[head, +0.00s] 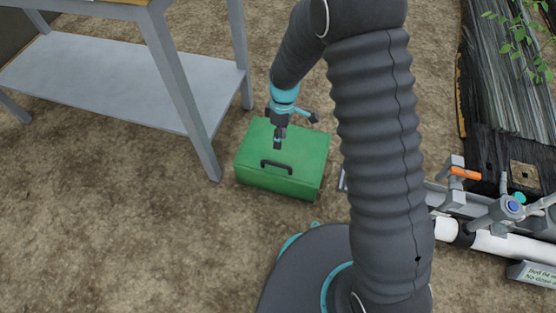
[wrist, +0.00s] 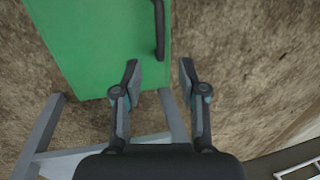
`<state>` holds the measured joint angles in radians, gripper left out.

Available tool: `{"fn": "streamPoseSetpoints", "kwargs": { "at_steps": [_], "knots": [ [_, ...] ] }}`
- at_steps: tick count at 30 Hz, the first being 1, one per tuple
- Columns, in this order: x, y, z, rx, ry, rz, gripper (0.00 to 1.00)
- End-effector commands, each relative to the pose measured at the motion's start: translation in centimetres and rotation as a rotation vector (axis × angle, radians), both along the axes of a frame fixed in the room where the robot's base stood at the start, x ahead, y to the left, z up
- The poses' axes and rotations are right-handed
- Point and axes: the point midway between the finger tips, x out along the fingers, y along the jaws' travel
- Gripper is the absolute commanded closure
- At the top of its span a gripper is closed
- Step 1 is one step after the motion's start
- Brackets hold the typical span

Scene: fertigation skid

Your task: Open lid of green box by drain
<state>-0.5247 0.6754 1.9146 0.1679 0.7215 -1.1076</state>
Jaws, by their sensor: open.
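The green box (head: 262,182) stands on the ground with its lid shut. A dark bar handle (head: 276,167) sits near the lid's front edge; it also shows in the wrist view (wrist: 160,30). My gripper (head: 278,145) is above the lid, near the handle. In the wrist view my gripper (wrist: 159,72) is open and empty. There the left finger overlaps the green lid, the right finger is over bare ground, and the handle lies ahead, in line with the gap. I cannot tell how high the fingertips are above the lid.
A grey metal table (head: 130,85) with a lower shelf stands left of the box, one leg close to it. On the right are a white pipe (head: 505,247), an orange-levered valve (head: 464,173) and a partly cut-off sign (head: 540,273). Bare ground lies in front and left.

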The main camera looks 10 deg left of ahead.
Motion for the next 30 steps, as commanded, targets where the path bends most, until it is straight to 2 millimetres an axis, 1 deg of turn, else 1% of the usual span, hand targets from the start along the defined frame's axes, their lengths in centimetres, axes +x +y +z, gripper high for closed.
{"fn": "streamPoseSetpoints", "kwargs": {
  "at_steps": [1, 6, 12, 15, 21, 30],
  "knots": [
    [-0.3, 0.0, -1.2, -0.002, 0.003, 0.000, 0.59],
    [-0.9, 0.0, -4.3, -0.002, 0.003, -0.001, 0.59],
    [-1.6, 0.1, -7.7, -0.002, 0.003, -0.001, 0.59],
    [-1.8, 0.1, -9.1, -0.002, 0.002, 0.000, 0.59],
    [-2.1, 0.1, -10.5, 0.000, 0.000, -0.002, 0.59],
    [-2.1, 0.2, -10.8, 0.000, -0.001, -0.002, 0.59]
  ]
}}
